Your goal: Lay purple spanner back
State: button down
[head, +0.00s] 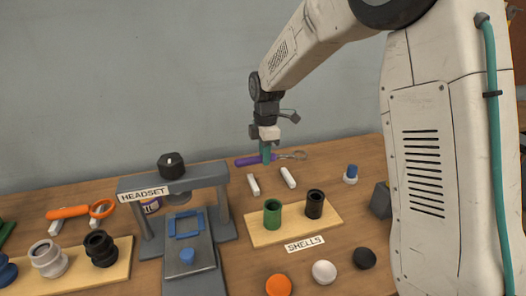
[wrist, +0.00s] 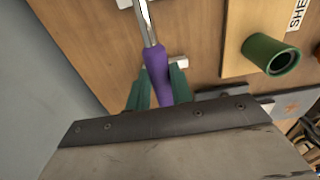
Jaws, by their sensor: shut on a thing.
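The purple spanner (head: 247,161) has a purple handle and a grey metal head pointing right in the head view. My gripper (head: 266,153) is shut on its handle, coming down from above. In the wrist view the green fingers (wrist: 160,88) stand on either side of the purple handle (wrist: 158,73), and the metal shaft runs up out of the frame. Two white rest blocks, a left one (head: 253,185) and a right one (head: 288,177), show in front of the spanner in the head view. I cannot tell how high the spanner is above the table.
A board with a green cup (head: 272,213) and a black cup (head: 314,204) stands in front, by the SHELLS label (head: 305,243). The grey HEADSET press (head: 222,203) stands left. An orange spanner (head: 70,211) lies farther left. A blue-topped piece (head: 351,173) is right. The wall is behind.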

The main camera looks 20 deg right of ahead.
jog(key=shift+f, duration=3.1)
jog(key=shift+s+f, duration=0.1)
jog(key=shift+f, duration=0.05)
jog(key=c, duration=1.1)
grip_release()
jog(key=shift+c, duration=0.2)
notch_tip(320, 180, up, 8)
jog(key=shift+d+f, duration=0.1)
